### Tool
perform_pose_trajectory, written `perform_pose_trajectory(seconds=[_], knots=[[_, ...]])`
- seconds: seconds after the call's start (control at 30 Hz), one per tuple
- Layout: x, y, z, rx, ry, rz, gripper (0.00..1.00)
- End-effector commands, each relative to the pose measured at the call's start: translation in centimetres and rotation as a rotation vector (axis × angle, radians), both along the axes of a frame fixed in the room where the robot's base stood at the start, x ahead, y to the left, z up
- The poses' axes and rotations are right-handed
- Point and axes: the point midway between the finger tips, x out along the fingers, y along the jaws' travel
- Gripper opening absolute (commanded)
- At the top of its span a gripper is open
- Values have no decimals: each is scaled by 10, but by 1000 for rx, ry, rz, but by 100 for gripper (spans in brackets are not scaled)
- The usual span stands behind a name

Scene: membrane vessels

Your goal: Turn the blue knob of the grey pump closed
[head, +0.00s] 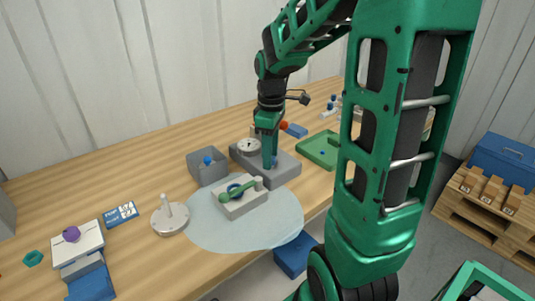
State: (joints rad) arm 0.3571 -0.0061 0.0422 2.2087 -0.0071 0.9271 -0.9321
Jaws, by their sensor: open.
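The grey pump (284,172) is a low grey block with a round white dial gauge (248,147) on its left part. My gripper (270,157) points straight down over the pump, to the right of the gauge. Its jaws are open. A small blue part (274,161), which looks like the pump's blue knob, shows at the fingertips. The fingers hide much of it, so I cannot tell whether they touch it or which way it is turned.
A grey open box (207,172) with a blue ball-like part stands left of the pump. A pale block (241,203) with a green handle sits in front on a light round mat (212,232). A green tray (318,151) lies right. A white post on a round base (169,217) stands left.

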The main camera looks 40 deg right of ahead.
Motion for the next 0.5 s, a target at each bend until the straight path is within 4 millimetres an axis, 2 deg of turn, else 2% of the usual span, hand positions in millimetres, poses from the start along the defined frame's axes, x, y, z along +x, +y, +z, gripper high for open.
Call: perform_pose_trajectory(seconds=[0.03, 0.2, 0.5], knots=[[0, 0, 0, 0, 0, 0, 42], [0, 0, 0, -1, -1, 0, 1], [0, 0, 1, 0, -1, -22, 1]])
